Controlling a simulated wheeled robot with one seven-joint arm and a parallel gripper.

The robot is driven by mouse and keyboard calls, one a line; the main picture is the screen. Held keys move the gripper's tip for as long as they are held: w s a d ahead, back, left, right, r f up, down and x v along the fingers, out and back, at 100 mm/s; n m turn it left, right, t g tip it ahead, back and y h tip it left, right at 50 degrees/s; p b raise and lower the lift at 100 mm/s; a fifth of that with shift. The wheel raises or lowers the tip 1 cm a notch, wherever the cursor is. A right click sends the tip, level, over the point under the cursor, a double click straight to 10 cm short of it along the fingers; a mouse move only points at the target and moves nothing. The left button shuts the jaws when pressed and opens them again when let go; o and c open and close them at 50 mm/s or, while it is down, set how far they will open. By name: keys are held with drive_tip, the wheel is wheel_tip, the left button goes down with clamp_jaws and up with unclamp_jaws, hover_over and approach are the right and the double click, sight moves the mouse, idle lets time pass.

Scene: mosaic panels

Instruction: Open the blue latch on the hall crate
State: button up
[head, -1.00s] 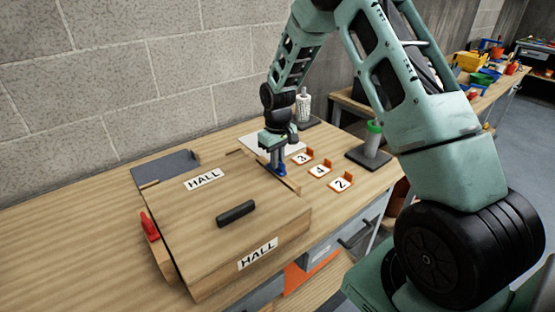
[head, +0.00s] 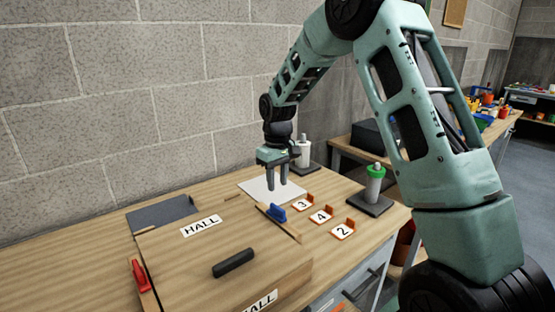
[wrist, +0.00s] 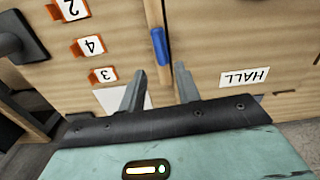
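The wooden hall crate (head: 185,260) stands on the bench, its lid down, with "HALL" labels and a dark handle. The blue latch (head: 276,212) sits on the strip at its right side. In the wrist view, the latch (wrist: 159,47) lies lengthwise along that strip. I cannot tell if it is unfastened. A red latch (head: 140,275) is on the left side. My gripper (head: 279,199) points down above and behind the blue latch, apart from it. Its two fingers are spread and empty, also in the wrist view (wrist: 160,80).
Orange-backed tiles numbered 3 (head: 302,203), 4 (head: 321,216) and 2 (head: 343,230) lie right of the crate. A white sheet (head: 258,190) lies behind. A block wall closes the back.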

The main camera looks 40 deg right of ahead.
wheel_tip(320, 180, up, 9)
drive_tip(key=b, duration=0.1)
drive_tip(key=shift+f, duration=0.15)
idle(0.4)
